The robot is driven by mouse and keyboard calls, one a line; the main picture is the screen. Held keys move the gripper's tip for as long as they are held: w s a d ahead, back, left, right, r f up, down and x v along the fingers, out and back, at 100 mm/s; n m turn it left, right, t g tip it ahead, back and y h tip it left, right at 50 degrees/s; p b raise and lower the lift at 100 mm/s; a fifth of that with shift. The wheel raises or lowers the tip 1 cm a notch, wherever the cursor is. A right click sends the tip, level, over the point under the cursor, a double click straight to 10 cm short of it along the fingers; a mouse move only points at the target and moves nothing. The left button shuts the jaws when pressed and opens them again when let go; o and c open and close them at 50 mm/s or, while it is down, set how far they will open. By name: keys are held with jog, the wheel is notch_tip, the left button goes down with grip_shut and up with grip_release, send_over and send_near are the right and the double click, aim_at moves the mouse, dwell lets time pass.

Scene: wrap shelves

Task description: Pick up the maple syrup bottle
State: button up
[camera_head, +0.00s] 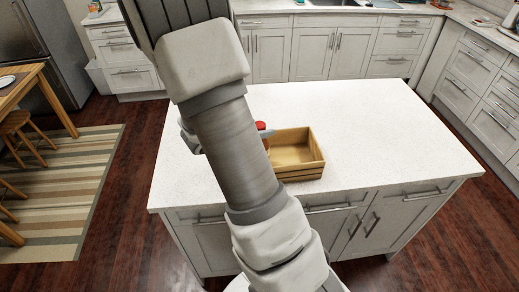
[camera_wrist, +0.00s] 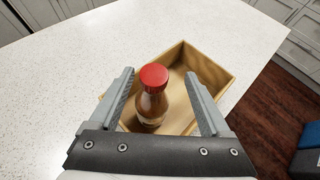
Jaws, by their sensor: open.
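The maple syrup bottle (camera_wrist: 151,102) is brown with a red cap (camera_wrist: 154,76) and a pale label low on its body. In the wrist view it stands upright, at or inside the left end of a wooden box; I cannot tell which. My gripper (camera_wrist: 158,88) is open, with one finger on each side of the bottle and visible gaps to both. In the head view only a bit of red, likely the cap (camera_head: 261,126), shows beside my arm.
The open wooden box (camera_head: 317,158) sits on the white island counter (camera_head: 370,115). The counter around it is mostly clear. Cabinets (camera_head: 335,50) line the back and right. A dining table (camera_head: 20,85) and striped rug (camera_head: 70,190) are at left.

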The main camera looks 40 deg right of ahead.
jog(key=shift+w+p+x, duration=0.2)
jog(key=shift+p+x, duration=0.05)
jog(key=shift+x, duration=1.1)
jog(key=shift+w+p+x, duration=0.15)
jog(key=shift+p+x, duration=0.05)
jog(key=shift+x, duration=1.15)
jog(key=shift+a+f, duration=0.1)
jog(key=shift+a, duration=0.1)
grip_shut()
